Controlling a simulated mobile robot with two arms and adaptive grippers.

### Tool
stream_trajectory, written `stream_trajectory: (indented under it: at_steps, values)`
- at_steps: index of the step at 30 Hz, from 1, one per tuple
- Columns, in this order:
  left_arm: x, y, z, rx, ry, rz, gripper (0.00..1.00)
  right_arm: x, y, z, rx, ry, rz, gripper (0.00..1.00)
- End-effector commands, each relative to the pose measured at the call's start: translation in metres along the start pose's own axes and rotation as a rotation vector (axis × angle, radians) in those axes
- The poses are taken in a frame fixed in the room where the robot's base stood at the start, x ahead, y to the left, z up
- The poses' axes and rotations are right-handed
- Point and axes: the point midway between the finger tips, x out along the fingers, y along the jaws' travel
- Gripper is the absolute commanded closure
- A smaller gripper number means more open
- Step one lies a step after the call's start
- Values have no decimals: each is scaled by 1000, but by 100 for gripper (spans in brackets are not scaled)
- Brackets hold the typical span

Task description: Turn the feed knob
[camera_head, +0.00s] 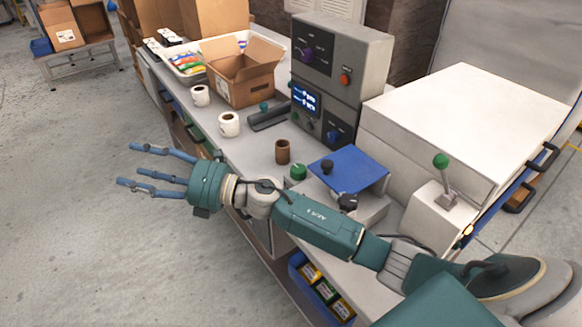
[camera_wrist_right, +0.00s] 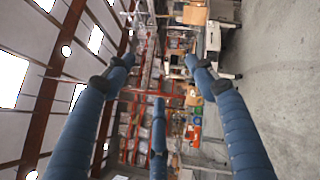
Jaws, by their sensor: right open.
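A grey control cabinet stands at the back of the bench, with a purple knob (camera_head: 307,54) on its upper panel and a blue knob (camera_head: 335,137) on its lower panel. A black knob (camera_head: 348,202) sits on the front of the scale with the blue plate. I cannot read which one is labelled feed. My right gripper (camera_head: 127,165) is open and empty, to the left of the bench over the floor, well apart from all the knobs. Its spread blue fingers (camera_wrist_right: 158,65) also show in the right wrist view, with nothing between them. My left gripper is out of view.
A green-topped lever (camera_head: 441,160) stands at the right.

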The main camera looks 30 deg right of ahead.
Motion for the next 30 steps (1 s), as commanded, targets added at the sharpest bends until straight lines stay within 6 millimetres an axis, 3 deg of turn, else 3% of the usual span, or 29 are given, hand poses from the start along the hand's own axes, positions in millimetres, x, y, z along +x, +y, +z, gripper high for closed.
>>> stream_trajectory:
  at_steps: [1, 3, 4, 8, 11, 13, 15, 19, 21, 24, 30]
  values:
    - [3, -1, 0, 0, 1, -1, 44, 9, 28, -10, -223, 135, 54, 44]
    - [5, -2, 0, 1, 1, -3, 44, 10, 46, -30, -480, 305, 103, 44]
    - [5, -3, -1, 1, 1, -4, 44, 7, 43, -36, -572, 375, 106, 44]
    - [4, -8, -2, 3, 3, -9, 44, -26, -19, -30, -848, 702, 20, 44]
    - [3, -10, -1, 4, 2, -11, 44, -82, -72, 10, -1036, 1010, -105, 44]
    - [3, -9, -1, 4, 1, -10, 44, -135, -100, 54, -1109, 1224, -220, 44]
    - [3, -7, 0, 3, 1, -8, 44, -188, -112, 98, -1127, 1405, -332, 44]
    - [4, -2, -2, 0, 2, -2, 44, -266, -107, 158, -1081, 1629, -490, 44]
    - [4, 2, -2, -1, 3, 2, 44, -293, -100, 177, -1048, 1697, -543, 44]
    - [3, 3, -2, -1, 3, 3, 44, -315, -93, 190, -1014, 1750, -584, 44]
    - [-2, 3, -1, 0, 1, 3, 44, -324, -105, 183, -1000, 1768, -590, 44]
